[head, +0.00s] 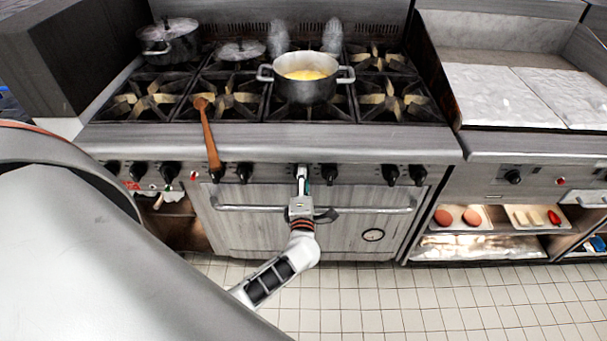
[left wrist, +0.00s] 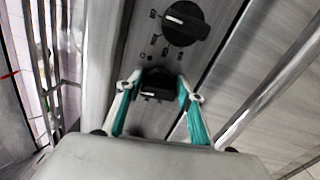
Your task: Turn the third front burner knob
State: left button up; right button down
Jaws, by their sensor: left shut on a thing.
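The stove's front panel (head: 270,160) carries a row of black burner knobs. My left gripper (head: 302,174) reaches up from below to a knob near the middle of this row, which it mostly hides in the head view. In the left wrist view, its two teal-lined fingers are shut on that black knob (left wrist: 158,85), one on each side. A free neighbouring knob (left wrist: 185,20) shows beyond it, and the same row has another knob (head: 329,173) just right of the gripper. My right gripper is not in view.
A pot with yellow contents (head: 306,88) stands on a front burner. A wooden spoon (head: 209,140) hangs over the stove's front edge, left of the gripper. The oven door handle (head: 380,211) runs below the knobs. A lidded pot (head: 168,42) sits at the back left.

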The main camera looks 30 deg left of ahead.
pick_arm(q)
jog(key=shift+m, duration=0.5)
jog(key=shift+m+p, duration=0.3)
jog(key=shift+p, duration=0.1)
jog(key=shift+f, duration=0.1)
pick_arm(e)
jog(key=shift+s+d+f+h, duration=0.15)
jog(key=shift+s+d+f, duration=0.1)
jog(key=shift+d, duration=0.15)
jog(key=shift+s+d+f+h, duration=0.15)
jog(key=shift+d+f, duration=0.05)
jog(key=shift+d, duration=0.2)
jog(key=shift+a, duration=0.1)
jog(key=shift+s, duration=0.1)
pick_arm(q)
jog(key=o, duration=1.1)
jog(key=shift+c, duration=0.2)
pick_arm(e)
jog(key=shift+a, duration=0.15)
